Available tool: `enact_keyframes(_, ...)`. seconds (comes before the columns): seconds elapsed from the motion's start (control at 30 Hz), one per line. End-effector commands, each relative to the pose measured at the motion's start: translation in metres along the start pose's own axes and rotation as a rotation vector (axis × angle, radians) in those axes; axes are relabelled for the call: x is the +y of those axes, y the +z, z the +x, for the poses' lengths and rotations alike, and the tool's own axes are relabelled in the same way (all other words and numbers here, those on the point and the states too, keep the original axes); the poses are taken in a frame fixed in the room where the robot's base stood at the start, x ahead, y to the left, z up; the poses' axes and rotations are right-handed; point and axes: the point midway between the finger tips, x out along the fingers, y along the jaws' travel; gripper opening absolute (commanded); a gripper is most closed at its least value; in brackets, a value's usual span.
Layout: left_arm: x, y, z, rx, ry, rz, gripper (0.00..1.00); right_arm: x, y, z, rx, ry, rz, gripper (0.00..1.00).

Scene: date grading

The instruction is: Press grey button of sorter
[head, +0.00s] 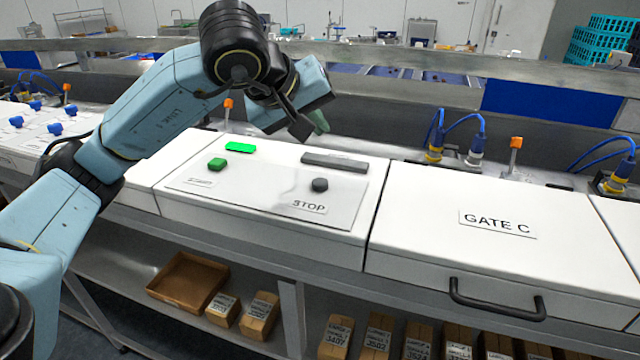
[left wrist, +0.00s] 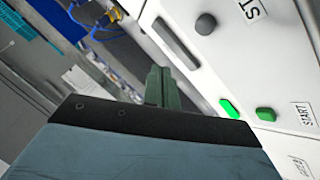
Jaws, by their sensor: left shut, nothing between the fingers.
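The grey button (head: 320,185) is a small dark round knob on the sorter's white sloping panel (head: 180,198), above a STOP label (head: 309,206). In the left wrist view the grey button (left wrist: 205,23) stands near the top. My left gripper (head: 318,122) is shut and empty, pointing down beyond the panel's back edge, behind the grey bar (head: 335,162). It is apart from the grey button. Its green-grey fingers (left wrist: 160,86) lie together in the left wrist view. My right gripper is in neither view.
A green button (head: 217,164) and a lit green bar (head: 240,147) sit left of the grey button. The GATE C cover (head: 497,222) with a black handle (head: 497,305) is on the right. Blue-cabled connectors (head: 435,148) stand behind it. Boxes lie on the lower shelf (head: 130,265).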

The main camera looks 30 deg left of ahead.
Motion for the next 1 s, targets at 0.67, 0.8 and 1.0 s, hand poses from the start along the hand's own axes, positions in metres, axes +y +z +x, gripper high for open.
enact_keyframes(0.67, -0.038, 0.038, 0.052, 0.000, 0.000, 0.000, 0.00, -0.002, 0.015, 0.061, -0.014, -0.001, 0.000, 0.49)
enact_keyframes(0.8, -0.038, 0.037, 0.051, 0.000, 0.000, 0.000, 0.00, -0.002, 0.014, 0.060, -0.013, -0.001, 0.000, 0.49)
enact_keyframes(1.0, -0.038, 0.037, 0.051, 0.000, 0.000, 0.000, 0.00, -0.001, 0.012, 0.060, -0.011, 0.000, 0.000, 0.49)
